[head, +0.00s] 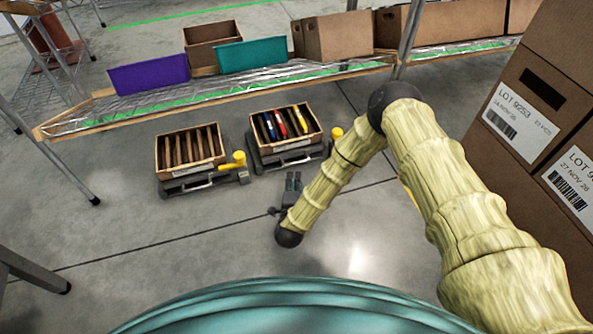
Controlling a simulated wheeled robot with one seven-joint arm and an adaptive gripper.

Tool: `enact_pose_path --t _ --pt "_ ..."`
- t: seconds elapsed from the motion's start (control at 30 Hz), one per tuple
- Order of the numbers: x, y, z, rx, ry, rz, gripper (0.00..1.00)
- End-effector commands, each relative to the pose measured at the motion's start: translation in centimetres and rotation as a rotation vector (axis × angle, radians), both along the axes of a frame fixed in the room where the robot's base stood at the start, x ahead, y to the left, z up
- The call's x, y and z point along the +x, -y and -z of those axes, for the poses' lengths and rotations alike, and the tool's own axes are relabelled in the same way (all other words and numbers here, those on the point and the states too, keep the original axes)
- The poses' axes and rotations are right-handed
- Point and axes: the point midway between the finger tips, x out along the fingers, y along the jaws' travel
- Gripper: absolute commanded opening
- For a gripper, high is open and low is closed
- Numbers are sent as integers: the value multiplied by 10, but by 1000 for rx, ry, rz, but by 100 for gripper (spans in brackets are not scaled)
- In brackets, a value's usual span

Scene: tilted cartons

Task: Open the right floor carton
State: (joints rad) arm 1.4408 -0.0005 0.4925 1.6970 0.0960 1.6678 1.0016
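The right floor carton (286,143) is a brown box on a low grey stand with a yellow knob at its right. Its top looks uncovered, and blue, red and yellow items stand in it between dividers. The left floor carton (191,166) sits on a similar stand, with brown dividers showing inside. My gripper (293,175) is low, just in front of the right stand and apart from the carton. Its two small dark fingers look spread, with nothing seen between them.
A shelf (225,95) runs behind the cartons with a purple bin (149,74), a teal bin (251,55) and brown boxes. Tall stacked labelled cartons (522,107) stand close at the right. The grey floor (130,235) at the front left is clear.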

Motion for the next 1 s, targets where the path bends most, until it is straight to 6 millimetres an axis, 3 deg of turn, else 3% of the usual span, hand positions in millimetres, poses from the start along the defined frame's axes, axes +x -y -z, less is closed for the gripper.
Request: enact_pose_path --t 0.27,0.7,1.0 --pt "14 0 8 23 24 20 34" --pt "79 5 21 21 24 20 34" --pt "106 8 24 20 22 19 34"
